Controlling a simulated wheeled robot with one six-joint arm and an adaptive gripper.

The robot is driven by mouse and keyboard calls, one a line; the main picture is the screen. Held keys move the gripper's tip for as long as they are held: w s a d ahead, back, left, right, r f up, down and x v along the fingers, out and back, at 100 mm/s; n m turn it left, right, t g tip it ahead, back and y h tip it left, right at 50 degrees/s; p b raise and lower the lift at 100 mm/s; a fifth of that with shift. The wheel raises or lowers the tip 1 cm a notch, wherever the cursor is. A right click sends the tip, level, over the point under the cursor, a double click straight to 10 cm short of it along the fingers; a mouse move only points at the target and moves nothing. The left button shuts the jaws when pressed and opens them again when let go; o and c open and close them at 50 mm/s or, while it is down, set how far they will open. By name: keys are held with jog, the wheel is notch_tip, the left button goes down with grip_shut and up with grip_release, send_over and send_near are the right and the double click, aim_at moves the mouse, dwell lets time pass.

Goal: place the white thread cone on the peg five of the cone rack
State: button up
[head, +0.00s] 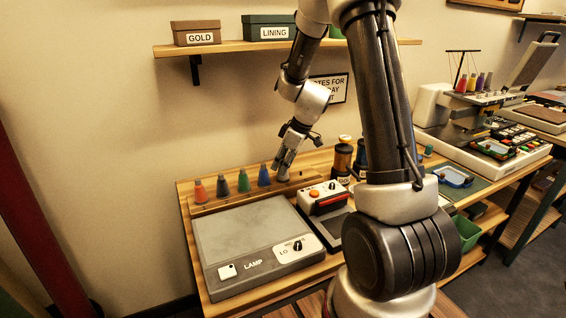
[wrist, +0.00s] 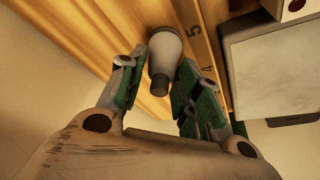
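The white thread cone (wrist: 166,48), with a dark narrow tip, lies between my fingers in the wrist view. My gripper (wrist: 163,57) appears closed in on it, with both fingertips against or very near its sides. The cone is beside the mark 5 on the cone rack (wrist: 206,45). In the head view my gripper (head: 281,172) is at the right part of the rack (head: 225,202), right of the standing cones. The gripper mostly hides the cone there. Peg five is hidden, and I cannot tell whether the cone sits fully on it.
A grey lamp box (head: 255,245) lies in front. A shelf (head: 240,46) hangs above.

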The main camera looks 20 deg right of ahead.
jog(key=shift+o, duration=0.9)
jog(key=shift+r, duration=0.15)
jog(key=v, duration=1.2)
jog(key=s+a+r+m+h, duration=0.1)
jog(key=s+a+r+m, duration=0.2)
jog(key=s+r, duration=0.65)
jog(key=s+d+m+t+h, duration=0.1)
jog(key=s+m, duration=0.5)
jog(key=s, duration=1.1)
jog(key=shift+s+h, duration=0.15)
jog(key=shift+h, duration=0.45)
jog(key=shift+f, duration=0.1)
